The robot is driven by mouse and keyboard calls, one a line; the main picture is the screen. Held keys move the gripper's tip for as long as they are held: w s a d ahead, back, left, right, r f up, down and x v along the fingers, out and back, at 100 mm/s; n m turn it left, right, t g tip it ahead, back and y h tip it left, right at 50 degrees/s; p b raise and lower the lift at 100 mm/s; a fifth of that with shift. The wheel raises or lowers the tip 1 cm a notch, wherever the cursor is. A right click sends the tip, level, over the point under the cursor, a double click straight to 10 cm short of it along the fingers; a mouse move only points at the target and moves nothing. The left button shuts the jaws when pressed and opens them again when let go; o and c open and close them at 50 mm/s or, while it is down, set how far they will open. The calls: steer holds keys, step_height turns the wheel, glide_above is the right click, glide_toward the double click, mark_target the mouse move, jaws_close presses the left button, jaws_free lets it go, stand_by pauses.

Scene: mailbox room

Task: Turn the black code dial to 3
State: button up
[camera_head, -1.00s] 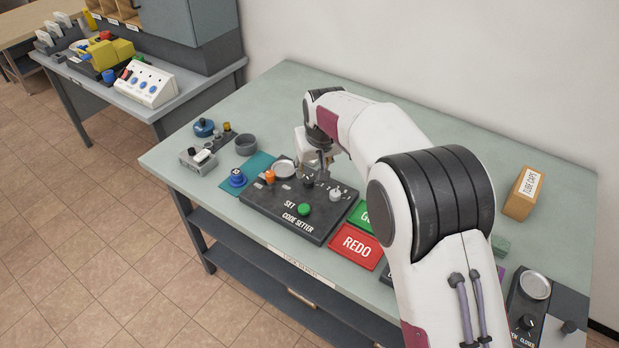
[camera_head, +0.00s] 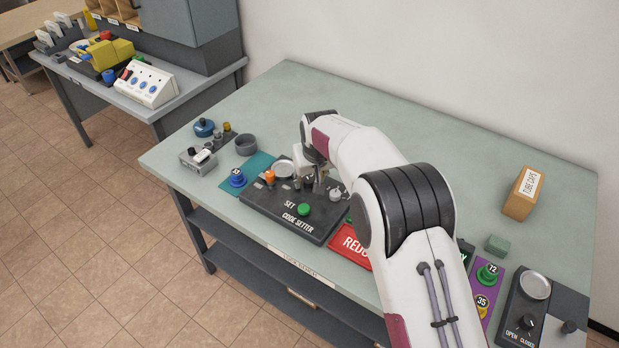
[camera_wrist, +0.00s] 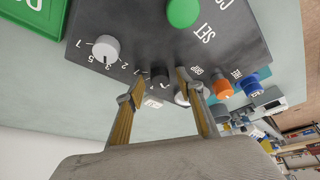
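The dark code setter box (camera_head: 270,212) lies on the green table, with a green SET button (camera_head: 306,208) near its front edge. The black dial (camera_wrist: 160,74) is on its top, between my fingertips in the wrist view. My gripper (camera_wrist: 159,82) is open around the dial, with a gap visible at each side. Which number the dial points to cannot be read. A light grey dial (camera_wrist: 106,48) with printed numbers is beside it. In the head view my gripper (camera_head: 318,182) is low over the box and largely hides the black dial.
A blue knob (camera_head: 237,178) stands on a teal mat. A red REDO plate (camera_head: 351,244) lies at the right. The back of the table is mostly clear.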

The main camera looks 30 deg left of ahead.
jaws_close()
steer(key=shift+m, duration=0.5)
steer(key=shift+a+m+t+h, duration=0.2)
steer(key=shift+m+t+h, duration=0.3)
steer(key=shift+m, duration=0.9)
steer(key=shift+s+a+m+t+h, duration=0.1)
steer(key=shift+m+t+h, duration=0.4)
steer(key=shift+m, duration=1.3)
steer(key=shift+m+h, duration=0.3)
jaws_free()
